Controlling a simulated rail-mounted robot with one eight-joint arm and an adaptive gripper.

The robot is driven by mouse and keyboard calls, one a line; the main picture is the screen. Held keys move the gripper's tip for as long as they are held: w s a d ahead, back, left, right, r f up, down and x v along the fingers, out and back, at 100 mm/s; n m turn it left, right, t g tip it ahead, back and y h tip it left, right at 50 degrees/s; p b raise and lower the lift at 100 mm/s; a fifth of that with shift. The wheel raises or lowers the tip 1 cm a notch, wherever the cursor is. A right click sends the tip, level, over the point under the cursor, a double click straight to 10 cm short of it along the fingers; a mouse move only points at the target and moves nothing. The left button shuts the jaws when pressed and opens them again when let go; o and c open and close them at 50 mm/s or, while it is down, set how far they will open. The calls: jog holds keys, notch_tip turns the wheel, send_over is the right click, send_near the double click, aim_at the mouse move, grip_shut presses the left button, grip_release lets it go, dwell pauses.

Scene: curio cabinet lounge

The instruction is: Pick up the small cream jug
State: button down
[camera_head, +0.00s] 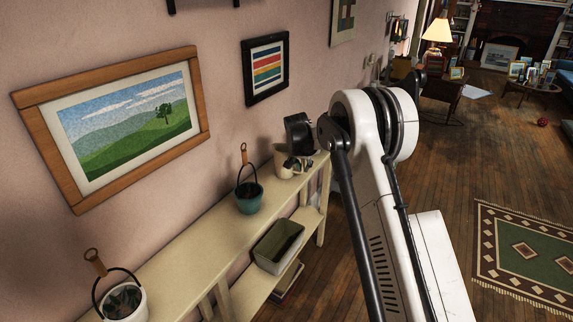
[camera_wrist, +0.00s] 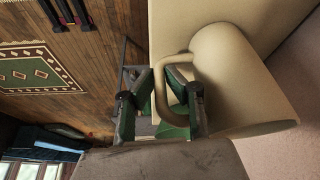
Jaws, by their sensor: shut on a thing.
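The small cream jug (camera_head: 283,165) is at the far end of the long cream shelf (camera_head: 190,238) in the head view. In the wrist view the jug (camera_wrist: 240,75) fills the right of centre, its loop handle toward my gripper (camera_wrist: 167,100). My gripper's green-and-black fingers are shut on the handle, one on each side. In the head view my gripper comes from the right, and its dark wrist partly hides the jug. I cannot tell whether the jug's base touches the shelf top.
A teal pot (camera_head: 249,198) with a dark hoop handle stands nearer on the shelf, and a white pot (camera_head: 124,302) nearer still. A grey-green bin (camera_head: 279,247) sits on the lower shelf. Framed pictures hang on the pink wall. Open wooden floor lies right.

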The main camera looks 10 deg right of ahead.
jog(key=shift+r, duration=0.1)
dwell(0.3)
jog(key=shift+r, duration=0.3)
jog(key=s+a+r, duration=0.4)
jog(key=a+r, duration=0.6)
jog(key=shift+s+a, duration=0.35)
jog(key=shift+r, duration=0.1)
